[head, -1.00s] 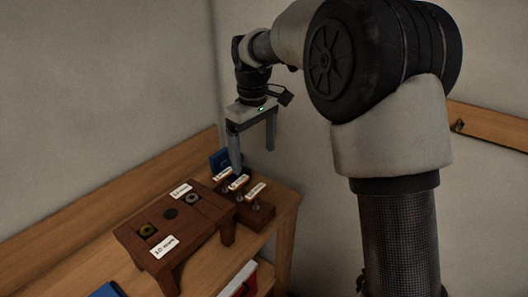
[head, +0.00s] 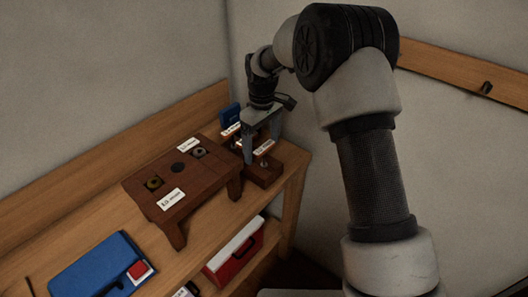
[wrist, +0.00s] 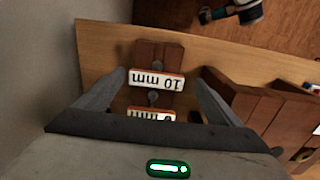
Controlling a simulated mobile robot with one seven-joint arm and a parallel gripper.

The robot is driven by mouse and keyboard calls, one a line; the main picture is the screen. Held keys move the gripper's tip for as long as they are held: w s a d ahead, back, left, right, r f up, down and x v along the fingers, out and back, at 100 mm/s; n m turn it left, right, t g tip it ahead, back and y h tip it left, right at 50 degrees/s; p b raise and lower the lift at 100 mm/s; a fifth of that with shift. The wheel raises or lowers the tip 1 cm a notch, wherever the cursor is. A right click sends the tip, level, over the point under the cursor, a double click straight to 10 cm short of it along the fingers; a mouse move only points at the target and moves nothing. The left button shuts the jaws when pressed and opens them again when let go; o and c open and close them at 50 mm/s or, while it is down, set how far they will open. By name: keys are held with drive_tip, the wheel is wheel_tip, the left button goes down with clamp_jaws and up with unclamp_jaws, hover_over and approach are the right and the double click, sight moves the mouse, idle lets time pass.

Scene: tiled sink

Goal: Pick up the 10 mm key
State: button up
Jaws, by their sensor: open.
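The 10 mm label (wrist: 157,80) reads upside down in the wrist view, on a dark wooden rack (wrist: 170,52). Metal key ends show beside it, one (wrist: 154,97) between it and a second, partly hidden label. I cannot tell which end belongs to which label. My gripper (wrist: 161,78) is open, its fingers on either side of the labelled part of the rack, holding nothing. In the head view my gripper (head: 262,148) is down at the rack (head: 262,173), at the right end of the bench. The keys there are partly hidden by the fingers.
A dark wooden stand (head: 210,180) with round sockets and labels is left of the rack. A blue object (head: 230,114) stands behind. A blue case (head: 100,270) lies on the bench at lower left. A red box (head: 235,256) sits below. Walls stand close behind and right.

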sight(264, 164)
drive_tip(key=shift+w+d+f+p, duration=0.1)
drive_tip(key=shift+d+f+p, duration=0.05)
drive_tip(key=shift+f, duration=1.2)
drive_tip(key=shift+w+d+f+p, duration=0.1)
drive_tip(key=shift+f+p, duration=0.05)
drive_tip(key=shift+f, duration=1.2)
drive_tip(key=c, duration=1.2)
